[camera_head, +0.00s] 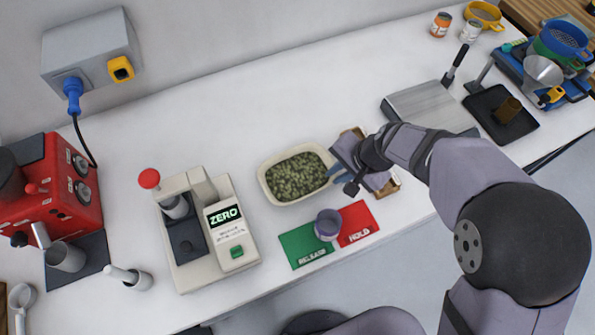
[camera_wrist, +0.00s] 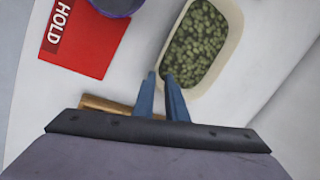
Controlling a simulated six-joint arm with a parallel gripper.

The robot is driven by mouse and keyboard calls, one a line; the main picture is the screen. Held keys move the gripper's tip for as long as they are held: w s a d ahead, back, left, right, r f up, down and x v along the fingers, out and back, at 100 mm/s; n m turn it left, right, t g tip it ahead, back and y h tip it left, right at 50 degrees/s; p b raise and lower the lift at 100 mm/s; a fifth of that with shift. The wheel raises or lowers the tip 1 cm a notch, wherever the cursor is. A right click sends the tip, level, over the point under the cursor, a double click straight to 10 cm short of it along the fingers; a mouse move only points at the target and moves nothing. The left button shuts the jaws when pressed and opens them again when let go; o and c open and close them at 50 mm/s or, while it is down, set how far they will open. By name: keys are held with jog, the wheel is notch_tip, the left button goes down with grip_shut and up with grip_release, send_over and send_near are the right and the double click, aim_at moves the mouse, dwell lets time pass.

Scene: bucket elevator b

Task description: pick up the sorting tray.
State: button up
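A cream oval tray (camera_head: 264,190) full of green beans, which I take as the sorting tray, rests on the white table in the middle of the head view. In the wrist view its rim (camera_wrist: 234,50) shows at the top right. My gripper (camera_head: 336,178) is at the tray's right end, pointing toward it. In the wrist view its two blue fingers (camera_wrist: 160,75) are a narrow gap apart, with the tips at the tray's near left corner. I cannot tell whether they touch the rim. No held object is visible.
A purple cup (camera_head: 327,225) stands across the green RELEASE mat (camera_head: 303,246) and red HOLD mat (camera_head: 358,221). A brown wooden piece (camera_head: 391,189) lies under my gripper, mostly hidden. The ZERO machine (camera_head: 225,232) stands left of the tray. Table behind the tray is clear.

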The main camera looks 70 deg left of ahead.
jog(key=shift+x, duration=1.3)
grip_shut()
dwell(0.4)
jog(key=shift+r, duration=0.1)
